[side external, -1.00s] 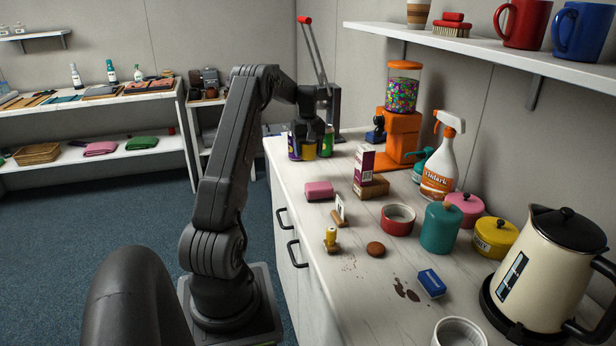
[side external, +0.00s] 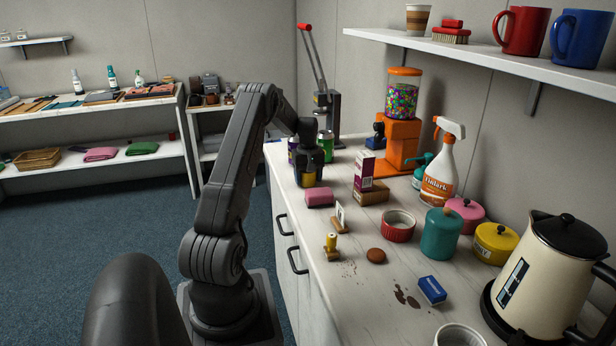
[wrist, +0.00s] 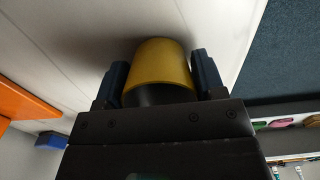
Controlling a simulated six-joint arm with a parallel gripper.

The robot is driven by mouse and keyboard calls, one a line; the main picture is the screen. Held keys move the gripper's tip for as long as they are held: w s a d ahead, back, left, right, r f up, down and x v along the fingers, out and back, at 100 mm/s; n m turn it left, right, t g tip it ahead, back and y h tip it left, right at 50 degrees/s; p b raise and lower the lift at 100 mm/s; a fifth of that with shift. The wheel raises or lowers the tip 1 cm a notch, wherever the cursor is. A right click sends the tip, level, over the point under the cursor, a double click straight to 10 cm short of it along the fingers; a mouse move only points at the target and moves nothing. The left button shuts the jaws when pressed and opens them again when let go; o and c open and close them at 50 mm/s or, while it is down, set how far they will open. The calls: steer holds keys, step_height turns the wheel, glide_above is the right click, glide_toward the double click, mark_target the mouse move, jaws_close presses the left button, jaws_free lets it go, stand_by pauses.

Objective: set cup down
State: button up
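A yellow cup (wrist: 160,65) with a dark lower part shows in the wrist view between the two fingers of my gripper (wrist: 160,85), one finger on each side. In the side view my gripper (side external: 309,176) points down over the far left part of the counter, shut on the yellow cup (side external: 309,181), which is mostly hidden by the fingers. I cannot tell whether its base touches the counter.
A pink block (side external: 320,197) lies close in front of the cup. A green can (side external: 326,146) stands behind. A carton (side external: 364,170), an orange candy dispenser (side external: 402,140) and a spray bottle (side external: 439,175) stand to the right. The counter's left edge is near.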

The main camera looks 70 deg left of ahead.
steer(key=o, duration=0.4)
steer(key=shift+r, duration=0.1)
step_height(320, 180, up, 12)
steer(key=w+d+r+m+t+y, duration=0.1)
steer(key=w+d+r+m, duration=0.25)
steer(key=d, duration=0.55)
steer(key=w+d+r+m, duration=0.25)
steer(key=d+r, duration=0.25)
steer(key=d, duration=0.3)
steer(key=s+d+r+m+t, duration=0.2)
steer(key=s+d+m, duration=0.15)
steer(key=d, duration=0.95)
steer(key=s+d+r+m+t, duration=0.1)
steer(key=s+d+r+m, duration=0.2)
steer(key=d, duration=1)
steer(key=s+d+f+m, duration=0.1)
steer(key=s+d, duration=0.1)
steer(key=s, duration=0.1)
steer(key=s+d+f+m+t, duration=0.1)
steer(key=s+d+f+m, duration=0.1)
steer(key=d, duration=0.1)
steer(key=s+d+f+m+h, duration=0.1)
steer(key=s+d+m, duration=0.1)
steer(key=s+d, duration=0.1)
steer(key=shift+s+f+m+t, duration=0.25)
steer(key=shift+s+f+t, duration=0.05)
